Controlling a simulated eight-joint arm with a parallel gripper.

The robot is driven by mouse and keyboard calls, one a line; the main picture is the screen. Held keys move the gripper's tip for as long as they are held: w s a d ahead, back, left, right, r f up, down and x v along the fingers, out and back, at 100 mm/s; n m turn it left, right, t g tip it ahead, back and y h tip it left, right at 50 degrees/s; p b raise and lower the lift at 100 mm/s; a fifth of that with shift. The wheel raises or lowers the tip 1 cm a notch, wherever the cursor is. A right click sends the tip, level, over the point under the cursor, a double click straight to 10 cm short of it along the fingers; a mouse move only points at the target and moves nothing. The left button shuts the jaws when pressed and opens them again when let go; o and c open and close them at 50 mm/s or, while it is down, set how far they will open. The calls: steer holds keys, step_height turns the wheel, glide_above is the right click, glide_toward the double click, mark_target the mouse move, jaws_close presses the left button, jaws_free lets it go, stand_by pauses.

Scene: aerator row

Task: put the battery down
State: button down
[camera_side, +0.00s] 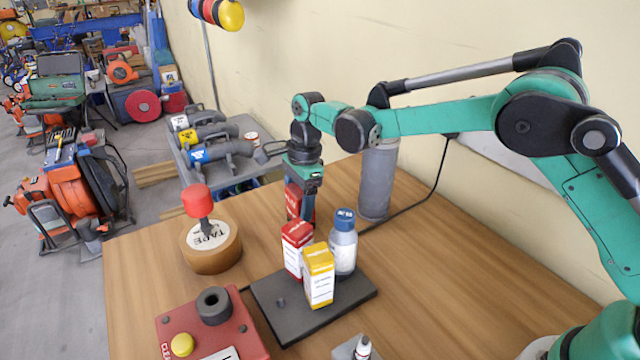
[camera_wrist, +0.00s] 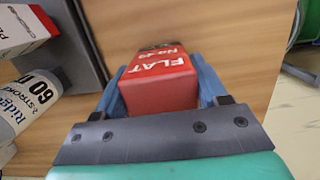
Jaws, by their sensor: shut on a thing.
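The battery is a red block marked FLAT in white letters, and it shows clearly in the wrist view (camera_wrist: 160,82). My gripper (camera_wrist: 162,92) is shut on it, with one blue finger along each side. In the side view, my gripper (camera_side: 302,208) points down over the wooden table, behind the red and white box. The upper part of the battery (camera_side: 292,200) shows there as a red patch. Its lower end is hidden by the box, so I cannot tell whether it touches the table.
A dark plate (camera_side: 350,297) bears a red and white box (camera_side: 296,250), a yellow box (camera_side: 319,276) and a blue-capped bottle (camera_side: 343,245). A grey cylinder (camera_side: 377,185) stands behind, a tape roll (camera_side: 211,247) to the left. Bare table (camera_side: 470,265) lies to the right.

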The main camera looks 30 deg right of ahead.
steer(key=shift+f, duration=0.15)
steer(key=shift+c, duration=0.2)
jaws_free()
steer(key=r, duration=0.4)
steer(key=d+r, duration=0.1)
steer(key=r, duration=0.3)
steer(key=d+r, duration=0.1)
steer(key=r, duration=0.3)
steer(key=shift+r, duration=0.15)
steer(key=s+d+r+n+t, duration=0.4)
steer(key=s+d+n, duration=0.2)
steer(key=s+n, duration=0.4)
steer(key=s+d+f+n+t+h, duration=0.1)
steer(key=s+d+f+n+t, duration=0.1)
steer(key=s+f+n, duration=0.4)
steer(key=shift+s+d+n+t+h, duration=0.4)
steer(key=shift+s+n+t, duration=0.2)
steer(key=shift+s+n, duration=0.5)
